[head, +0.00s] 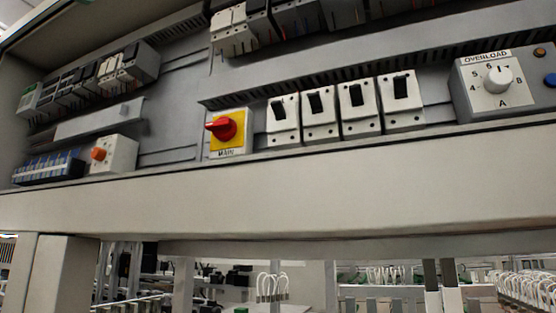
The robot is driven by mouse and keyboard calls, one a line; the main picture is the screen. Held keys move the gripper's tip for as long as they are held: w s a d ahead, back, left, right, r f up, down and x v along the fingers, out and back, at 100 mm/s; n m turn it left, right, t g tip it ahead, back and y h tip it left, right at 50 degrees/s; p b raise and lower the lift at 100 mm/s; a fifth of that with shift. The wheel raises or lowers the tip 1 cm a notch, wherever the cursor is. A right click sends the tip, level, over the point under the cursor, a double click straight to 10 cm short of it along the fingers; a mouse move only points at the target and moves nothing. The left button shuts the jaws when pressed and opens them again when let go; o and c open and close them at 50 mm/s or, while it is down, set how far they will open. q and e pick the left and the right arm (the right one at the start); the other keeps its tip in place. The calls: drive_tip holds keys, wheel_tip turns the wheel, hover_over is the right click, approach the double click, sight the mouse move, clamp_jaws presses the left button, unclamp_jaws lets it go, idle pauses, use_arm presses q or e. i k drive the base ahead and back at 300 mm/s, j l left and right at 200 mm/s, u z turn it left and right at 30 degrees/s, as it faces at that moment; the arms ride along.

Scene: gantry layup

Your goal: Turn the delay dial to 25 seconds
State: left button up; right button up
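No dial with a readable delay or seconds marking shows in the head view. A dial labelled OVERLOAD (498,80) is at the upper right, with a white round knob and the marks 4, 5, 6 and A. A small orange knob (99,154) sits on a white module (122,152) at the left; no scale on it is readable. Two upright light bars with dark tops (440,275) stand close together at the bottom right and may be my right gripper's fingers; I cannot tell their opening. My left gripper is not identifiable. Nothing touches the dials.
A red rotary handle (221,127) on a yellow plate marked MAIN is left of several white rocker switches (320,113). Blue terminal blocks (48,168) sit at far left. A blue button (550,80) is at far right. A wide beige beam (290,200) runs below the panel.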

sight(98, 154)
drive_tip(key=k+j, duration=0.25)
drive_tip(key=k, duration=0.2)
drive_tip(key=k+j, duration=0.2)
drive_tip(key=k, duration=0.2)
